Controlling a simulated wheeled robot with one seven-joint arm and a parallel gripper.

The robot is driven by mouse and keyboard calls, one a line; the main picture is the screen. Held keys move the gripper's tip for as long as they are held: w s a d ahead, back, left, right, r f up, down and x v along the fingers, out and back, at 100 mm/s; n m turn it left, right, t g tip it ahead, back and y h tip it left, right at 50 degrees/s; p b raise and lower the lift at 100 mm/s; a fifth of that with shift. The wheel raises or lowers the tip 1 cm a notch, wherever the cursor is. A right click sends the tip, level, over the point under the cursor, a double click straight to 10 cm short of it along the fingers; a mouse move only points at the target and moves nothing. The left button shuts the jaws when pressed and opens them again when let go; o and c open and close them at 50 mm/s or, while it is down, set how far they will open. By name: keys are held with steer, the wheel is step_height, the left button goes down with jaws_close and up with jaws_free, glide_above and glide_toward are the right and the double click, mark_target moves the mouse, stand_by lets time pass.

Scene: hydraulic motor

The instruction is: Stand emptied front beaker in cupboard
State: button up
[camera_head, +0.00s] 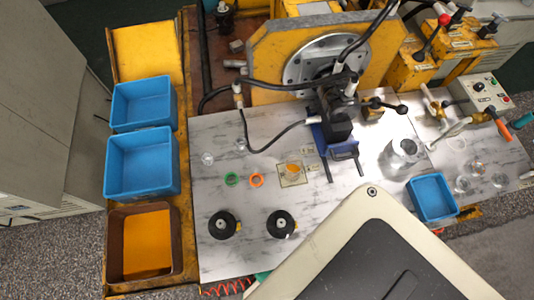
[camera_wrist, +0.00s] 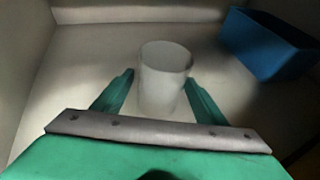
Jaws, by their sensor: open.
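A pale, translucent beaker (camera_wrist: 160,92) stands upright on the light floor of the cupboard (camera_wrist: 100,45) in the wrist view. It looks empty, though its inside is dim. My gripper (camera_wrist: 158,78) is open, with one green finger on each side of the beaker. Small gaps seem to show between the fingers and the beaker's wall, but I cannot tell whether either touches. The beaker's lower front is close to the grey gripper bar. My gripper and this beaker are not visible in the head view.
A blue bin (camera_wrist: 265,45) stands to the right inside the cupboard. Walls close in at left and back. In the head view, a beaker with orange contents (camera_head: 293,169) stands on the marble-look table (camera_head: 215,180). Several clear vessels (camera_head: 463,183) stand at the right by a blue tray (camera_head: 431,197).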

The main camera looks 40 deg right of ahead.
steer(key=shift+s+a+r, duration=0.1)
steer(key=shift+r, duration=0.1)
steer(key=v, duration=1.2)
steer(key=shift+f, duration=0.1)
